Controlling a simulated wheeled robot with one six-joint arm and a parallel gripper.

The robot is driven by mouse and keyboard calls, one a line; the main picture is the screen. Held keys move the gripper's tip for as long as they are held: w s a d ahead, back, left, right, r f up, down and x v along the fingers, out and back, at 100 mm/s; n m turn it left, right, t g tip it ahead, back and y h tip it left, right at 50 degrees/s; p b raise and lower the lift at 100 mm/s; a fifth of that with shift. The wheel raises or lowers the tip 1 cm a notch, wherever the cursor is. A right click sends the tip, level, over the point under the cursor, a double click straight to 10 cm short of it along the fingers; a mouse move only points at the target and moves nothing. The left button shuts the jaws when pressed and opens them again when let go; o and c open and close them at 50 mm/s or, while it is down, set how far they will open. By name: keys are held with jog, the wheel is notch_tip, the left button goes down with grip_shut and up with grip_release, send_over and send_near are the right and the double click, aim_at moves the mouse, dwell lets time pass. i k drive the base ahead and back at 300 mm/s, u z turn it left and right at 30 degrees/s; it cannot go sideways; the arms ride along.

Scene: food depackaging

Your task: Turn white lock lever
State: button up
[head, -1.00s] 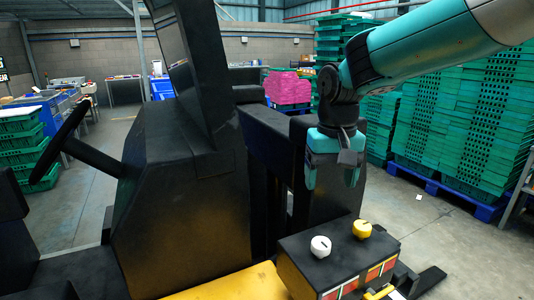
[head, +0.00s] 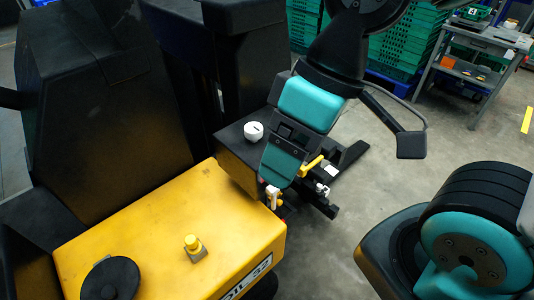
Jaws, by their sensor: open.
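A small white lever (head: 272,193) shows at the right edge of the yellow machine body, beside small red and metal parts. My teal and black gripper (head: 277,180) points down over this spot, with its tip close above or in front of the lever. I cannot tell whether they touch. The jaws are open, seen nearly edge-on, and hide part of the black control box. A round white knob (head: 253,131) sits on top of that box, left of my gripper. A yellow lever (head: 311,165) shows just right of the gripper.
The yellow machine cover (head: 180,225) carries a yellow button (head: 194,244) and a black round cap (head: 110,279). Tall black machine panels (head: 105,100) rise at left. Green crates (head: 400,45) and a grey table (head: 478,50) stand behind.

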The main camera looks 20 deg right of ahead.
aim_at(270, 191)
jog(key=z, duration=0.1)
jog(key=k, duration=0.85)
jog(key=z, duration=0.65)
